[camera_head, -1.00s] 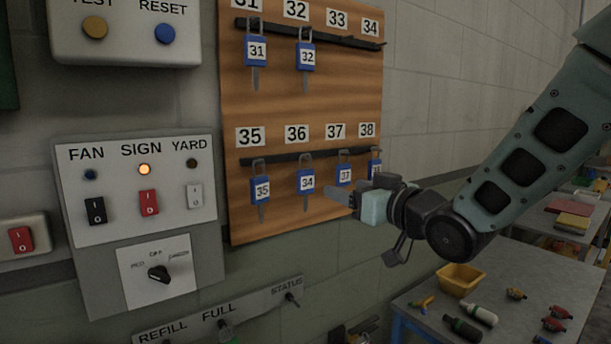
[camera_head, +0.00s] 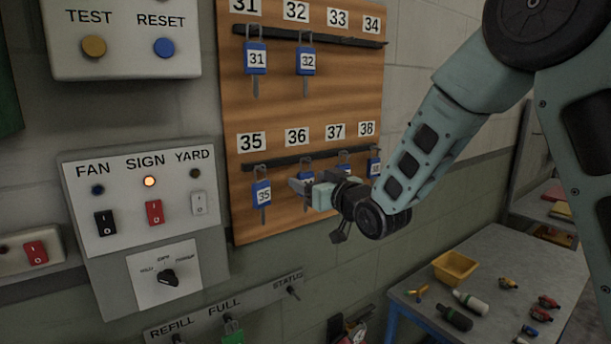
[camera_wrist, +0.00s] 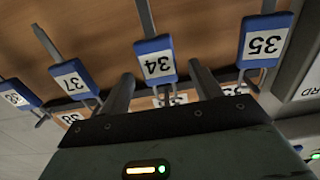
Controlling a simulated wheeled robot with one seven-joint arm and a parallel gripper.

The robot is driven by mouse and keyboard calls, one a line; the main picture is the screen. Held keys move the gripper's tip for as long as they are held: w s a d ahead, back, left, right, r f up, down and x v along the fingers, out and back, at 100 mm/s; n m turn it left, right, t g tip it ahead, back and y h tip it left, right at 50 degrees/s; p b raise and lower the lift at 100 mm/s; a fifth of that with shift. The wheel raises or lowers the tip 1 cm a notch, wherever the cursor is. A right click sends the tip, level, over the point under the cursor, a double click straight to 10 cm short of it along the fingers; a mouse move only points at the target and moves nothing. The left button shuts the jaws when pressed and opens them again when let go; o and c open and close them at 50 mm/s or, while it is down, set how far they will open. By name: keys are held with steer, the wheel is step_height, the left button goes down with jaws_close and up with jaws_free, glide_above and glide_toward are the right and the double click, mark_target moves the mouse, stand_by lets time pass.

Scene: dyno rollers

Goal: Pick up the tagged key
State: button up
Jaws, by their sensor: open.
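Blue-tagged keys hang on the wooden key board (camera_head: 270,100). On the lower rail, the key tagged 34 (camera_wrist: 156,60) hangs under label 36; in the head view it is mostly hidden behind my gripper (camera_head: 300,187). In the wrist view, which shows the tags upside down, my gripper (camera_wrist: 162,75) is open and empty, with one finger on each side of tag 34. Whether it touches the key, I cannot tell. Key 35 (camera_head: 262,194) hangs to the left. Key 37 (camera_wrist: 75,84) and a further key (camera_head: 374,167) hang to the right.
Keys 31 (camera_head: 255,59) and 32 (camera_head: 305,61) hang on the upper rail. A switch panel (camera_head: 150,200) is left of the board. A labelled strip (camera_head: 255,303) is below. A table (camera_head: 415,290) with a yellow bin (camera_head: 455,268) and small items stands at lower right.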

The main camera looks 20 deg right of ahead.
steer(key=shift+p+x, duration=0.5)
steer(key=shift+x, duration=0.8)
steer(key=shift+c, duration=0.3)
steer(key=c, duration=1)
steer(key=shift+r, duration=0.1)
steer(key=shift+r+b, duration=0.5)
steer(key=shift+b, duration=0.15)
steer(key=shift+b+v, duration=4.45)
steer(key=shift+v, duration=4.6)
